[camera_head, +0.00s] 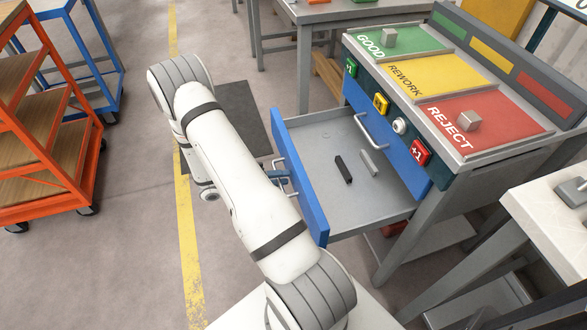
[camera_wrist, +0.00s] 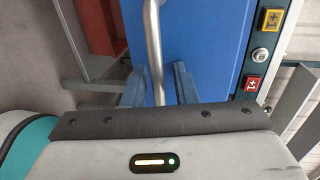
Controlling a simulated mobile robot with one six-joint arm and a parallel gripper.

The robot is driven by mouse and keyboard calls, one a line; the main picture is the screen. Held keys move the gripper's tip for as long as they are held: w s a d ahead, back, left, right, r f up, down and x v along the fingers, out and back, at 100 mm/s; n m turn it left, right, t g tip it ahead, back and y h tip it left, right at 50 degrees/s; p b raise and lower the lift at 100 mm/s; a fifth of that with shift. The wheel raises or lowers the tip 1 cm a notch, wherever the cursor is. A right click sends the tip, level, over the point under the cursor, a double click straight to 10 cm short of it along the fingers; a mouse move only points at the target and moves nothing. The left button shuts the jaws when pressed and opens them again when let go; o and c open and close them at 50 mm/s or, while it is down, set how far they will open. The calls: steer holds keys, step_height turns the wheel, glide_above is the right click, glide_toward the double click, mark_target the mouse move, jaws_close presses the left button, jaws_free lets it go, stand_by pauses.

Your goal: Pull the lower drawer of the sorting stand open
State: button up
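The sorting stand (camera_head: 455,150) is at the right in the head view. Its lower drawer (camera_head: 340,205) is pulled well out, with its blue front (camera_head: 313,208) toward my arm. A dark bar (camera_head: 343,169) and a grey bar (camera_head: 368,163) lie inside. The drawer's metal handle also shows in the wrist view (camera_wrist: 153,45), running upright before the blue front. My gripper (camera_wrist: 160,84) is open, one finger on each side of the handle; a gap shows between the handle and the right finger. In the head view my gripper (camera_head: 279,179) is partly hidden by my arm.
The closed upper drawer has its own handle (camera_head: 371,131). GOOD, REWORK and REJECT trays top the stand. An orange shelf cart (camera_head: 60,150) stands at left and a pale table (camera_head: 550,205) at right.

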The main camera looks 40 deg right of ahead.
steer(key=shift+w, duration=0.1)
steer(key=v, duration=0.7)
steer(key=shift+a+p, duration=0.4)
steer(key=shift+p, duration=0.05)
steer(key=shift+w+r, duration=0.15)
steer(key=shift+w, duration=0.05)
steer(key=s+a+r+m+t+y+p, duration=0.3)
steer(key=r+m, duration=0.7)
steer(key=r, duration=0.4)
steer(key=s+a+r+m+t+y+p, duration=0.2)
steer(key=s+a+r+m+y+p, duration=0.4)
steer(key=r+m, duration=0.5)
steer(key=s+a+r+m+t+y+p, duration=0.3)
steer(key=r+m, duration=0.7)
steer(key=r, duration=0.8)
steer(key=s+a+y+p, duration=0.1)
steer(key=a+y+p, duration=0.1)
steer(key=p, duration=0.1)
steer(key=shift+s+r+t+p, duration=0.2)
steer(key=shift+r+t+p, duration=0.1)
steer(key=shift+r+p, duration=0.05)
